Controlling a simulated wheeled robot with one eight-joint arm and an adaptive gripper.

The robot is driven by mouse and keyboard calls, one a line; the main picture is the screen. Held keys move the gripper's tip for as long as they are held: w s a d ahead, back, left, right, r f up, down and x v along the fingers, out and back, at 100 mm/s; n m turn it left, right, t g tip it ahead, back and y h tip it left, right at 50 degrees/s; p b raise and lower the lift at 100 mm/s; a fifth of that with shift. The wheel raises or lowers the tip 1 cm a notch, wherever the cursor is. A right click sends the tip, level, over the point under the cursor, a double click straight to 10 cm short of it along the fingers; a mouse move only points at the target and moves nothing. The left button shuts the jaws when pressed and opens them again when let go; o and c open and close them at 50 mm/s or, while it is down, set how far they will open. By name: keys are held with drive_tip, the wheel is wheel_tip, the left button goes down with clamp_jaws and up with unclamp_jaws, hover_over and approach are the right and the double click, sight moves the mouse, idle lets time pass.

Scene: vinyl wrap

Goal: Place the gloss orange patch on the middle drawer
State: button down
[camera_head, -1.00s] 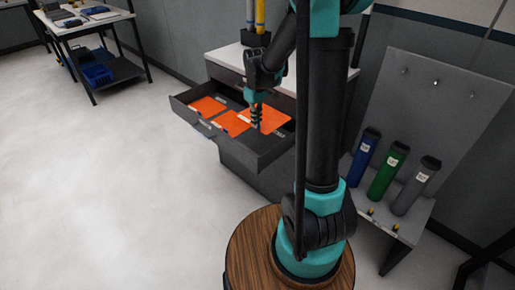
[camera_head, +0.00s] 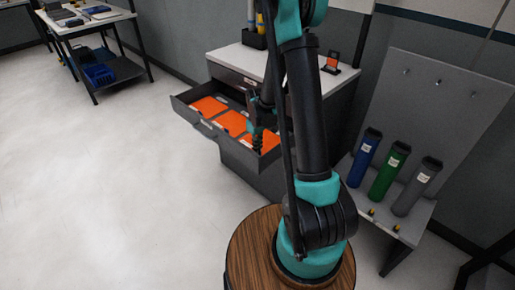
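The open middle drawer (camera_head: 207,128) of the grey cabinet holds orange patches lying side by side: one at the left (camera_head: 208,105), one in the middle (camera_head: 232,122) and one at the right (camera_head: 270,141). Small pale labels show beside them; I cannot read them or tell the gloss finish from here. My gripper (camera_head: 257,146) points down at the right patch, over the drawer's right part. Its fingertips are dark and small; whether they are open, or touch the patch, cannot be told. My arm hides part of the drawer's right end.
A small black stand with an orange sample (camera_head: 331,64) is on the cabinet top (camera_head: 238,57). Blue, green and grey rolls (camera_head: 390,172) stand on a rack at right. A side table (camera_head: 85,22) is at far left. The floor left of the drawer is clear.

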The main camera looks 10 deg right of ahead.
drive_tip(key=shift+f, duration=0.15)
drive_tip(key=c, duration=2.2)
unclamp_jaws()
drive_tip(key=o, duration=0.5)
wheel_tip(320, 180, up, 12)
drive_tip(key=f, duration=0.1)
drive_tip(key=s+d+m+t, duration=0.1)
drive_tip(key=s+m, duration=0.1)
drive_tip(key=s, duration=0.5)
drive_tip(key=s+d+r+m+t, duration=0.1)
drive_tip(key=s+d+m, duration=0.1)
drive_tip(key=s, duration=0.5)
drive_tip(key=s+d+m+t, duration=0.2)
drive_tip(key=s+m, duration=0.1)
drive_tip(key=s, duration=0.4)
drive_tip(key=shift+s+d+r, duration=0.1)
drive_tip(key=shift+d+r, duration=0.05)
drive_tip(key=shift+r, duration=0.1)
